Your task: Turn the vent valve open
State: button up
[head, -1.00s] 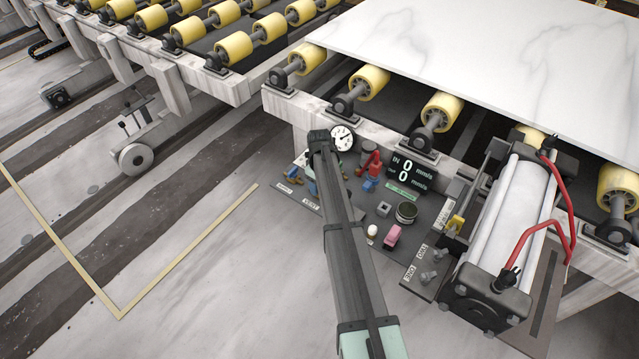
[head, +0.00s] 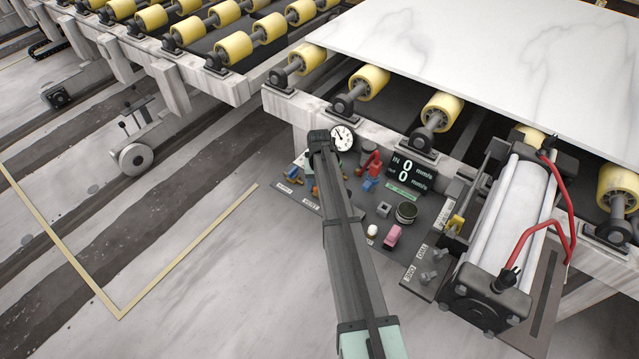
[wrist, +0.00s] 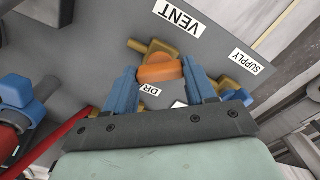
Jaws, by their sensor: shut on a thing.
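The vent valve (wrist: 150,48) is a brass body with an orange handle (wrist: 160,73), just below the VENT label (wrist: 180,17) in the wrist view. My gripper (wrist: 165,85) has its two blue fingers on either side of the orange handle and is shut on it. In the head view my arm hides most of the gripper and the valve. The round pressure gauge (head: 342,137) stands at the panel's back edge, its needle pointing to the upper left.
The SUPPLY label (wrist: 245,62) and a blue-handled valve (wrist: 237,97) lie close to the right finger. A blue fitting (wrist: 15,90) with red parts is at left. A large cylinder (head: 510,215) with red hoses stands right of the panel (head: 338,215).

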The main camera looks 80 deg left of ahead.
jog(key=m, duration=0.3)
jog(key=shift+m, duration=2.2)
jog(key=o, duration=1)
jog(key=shift+o, duration=0.2)
jog(key=shift+r, duration=0.1)
notch_tip(320, 180, up, 14)
jog(key=shift+f, duration=0.2)
